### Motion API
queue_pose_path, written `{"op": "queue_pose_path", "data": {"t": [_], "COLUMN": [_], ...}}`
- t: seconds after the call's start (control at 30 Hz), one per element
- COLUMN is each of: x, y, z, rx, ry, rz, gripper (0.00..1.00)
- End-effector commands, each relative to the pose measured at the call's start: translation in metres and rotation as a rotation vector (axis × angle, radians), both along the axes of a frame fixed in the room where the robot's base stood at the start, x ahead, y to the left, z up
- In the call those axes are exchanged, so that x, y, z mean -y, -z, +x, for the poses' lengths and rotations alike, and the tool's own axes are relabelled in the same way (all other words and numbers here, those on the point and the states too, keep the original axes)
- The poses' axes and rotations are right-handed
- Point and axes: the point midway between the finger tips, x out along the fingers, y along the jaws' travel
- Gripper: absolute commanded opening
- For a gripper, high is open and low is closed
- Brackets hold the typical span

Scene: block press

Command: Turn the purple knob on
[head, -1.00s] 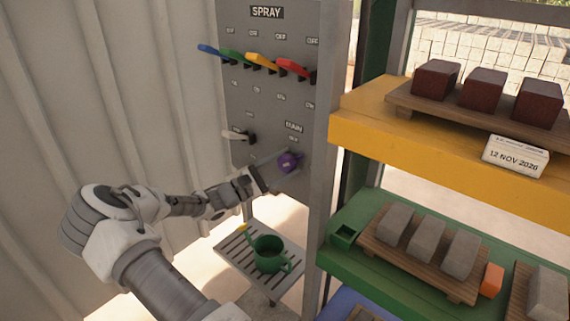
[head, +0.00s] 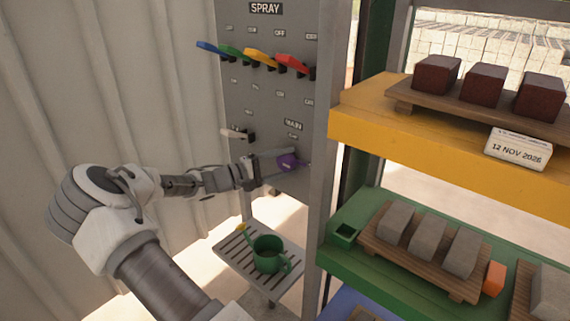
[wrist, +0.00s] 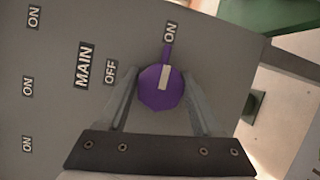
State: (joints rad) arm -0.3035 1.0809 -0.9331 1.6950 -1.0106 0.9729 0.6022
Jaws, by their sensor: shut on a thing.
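The purple knob (head: 287,161) is on the lower right of the grey spray panel (head: 263,105), under the MAIN label. In the wrist view the knob (wrist: 160,88) has a white stripe, and its narrow pointer is directed at the ON label (wrist: 171,32). The OFF label (wrist: 109,72) lies to its upper left. My gripper (wrist: 160,92) has one finger on each side of the knob and is shut on it. In the head view my gripper (head: 278,164) reaches the knob from the left.
Four coloured levers, blue, green, yellow and red (head: 291,64), stick out above. A white lever (head: 236,134) is left of the knob. A slatted shelf (head: 237,249) with a green watering can (head: 268,254) is below. Racks with blocks stand right, beginning with a yellow shelf (head: 400,128).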

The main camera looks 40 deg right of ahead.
Motion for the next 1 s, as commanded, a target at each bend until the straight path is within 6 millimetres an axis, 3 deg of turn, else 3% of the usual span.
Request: {"op": "queue_pose_path", "data": {"t": [0.47,0.5,0.63,1.0], "x": [-0.0011,-0.0011,-0.0009,-0.0042], "y": [0.0051,0.0051,0.0040,0.0011], "z": [-0.0011,-0.0011,-0.0008,0.0013], "rx": [0.013,0.012,0.013,0.013], "ry": [0.001,0.001,0.001,-0.001], "rz": [0.009,0.010,0.008,0.004], "gripper": [0.11,0.70,0.93,0.94]}}
